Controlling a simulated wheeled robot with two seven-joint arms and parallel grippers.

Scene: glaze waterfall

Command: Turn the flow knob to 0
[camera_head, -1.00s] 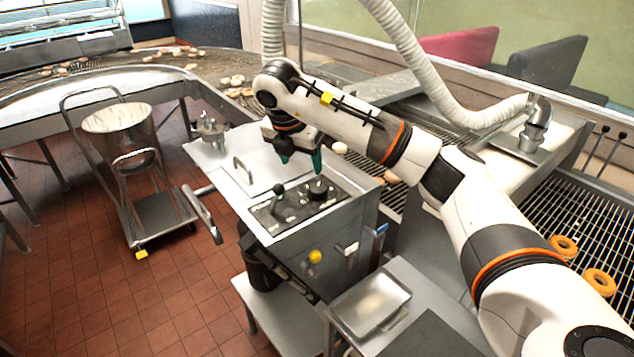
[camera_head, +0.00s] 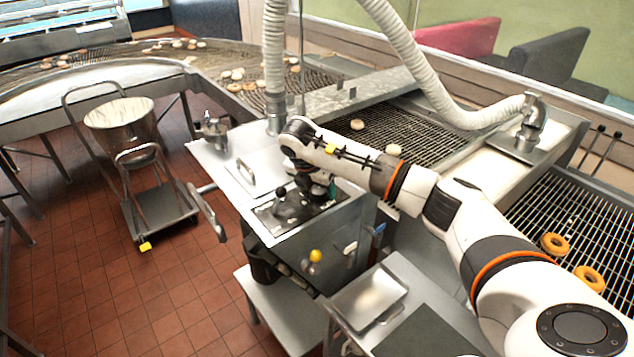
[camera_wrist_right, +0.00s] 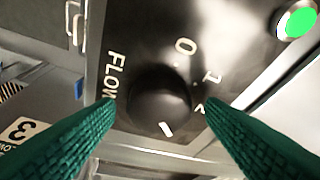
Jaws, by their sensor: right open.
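The flow knob (camera_wrist_right: 158,95) is a round black dial on a dark control panel (camera_wrist_right: 140,45) in the right wrist view. A white mark shows at its lower edge, away from the printed 0 at upper right. The 1 is right of the knob, and a partly covered 2 is beside the right finger. "FLOW" is printed on its left. My right gripper (camera_wrist_right: 160,104) is open, with its green fingers on either side of the knob; contact cannot be told. In the head view the right gripper (camera_head: 318,194) is over the panel and hides the knob. My left gripper is not in view.
A black ball-topped lever (camera_head: 281,191) stands on the panel, left of the gripper. A green light (camera_wrist_right: 298,22) shows at upper right in the wrist view. A metal tray (camera_head: 368,298) lies in front. A steel bowl on a cart (camera_head: 120,115) stands at left.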

